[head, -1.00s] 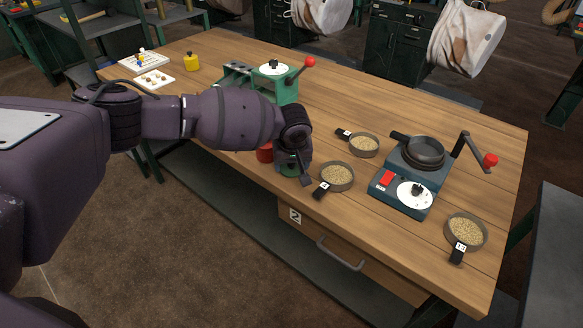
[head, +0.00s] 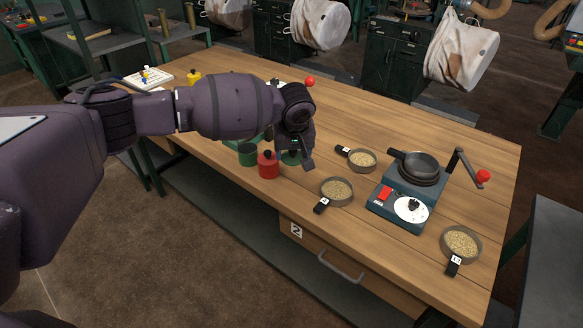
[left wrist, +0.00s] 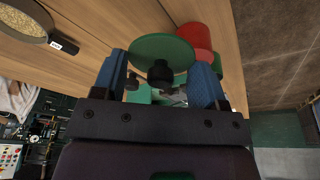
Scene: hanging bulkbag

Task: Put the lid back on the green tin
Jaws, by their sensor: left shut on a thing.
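The green tin (head: 247,154) stands on the bench near its front edge, left of the red tin (head: 268,166). The green lid (head: 291,158) is a flat disc with a dark knob; it also shows in the left wrist view (left wrist: 160,49). My left gripper (head: 297,158) is shut on the lid and holds it above the bench, right of the red tin. In the left wrist view the knob sits between the blue fingers of my left gripper (left wrist: 160,80). The tin's inside cannot be made out. My right gripper is not in view.
Shallow pans of grain (head: 337,191) (head: 362,159) (head: 461,243) lie to the right, around a teal machine (head: 405,185) with a red-knobbed crank. A green machine behind my left arm is mostly hidden. A yellow tin (head: 194,76) stands at the far left.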

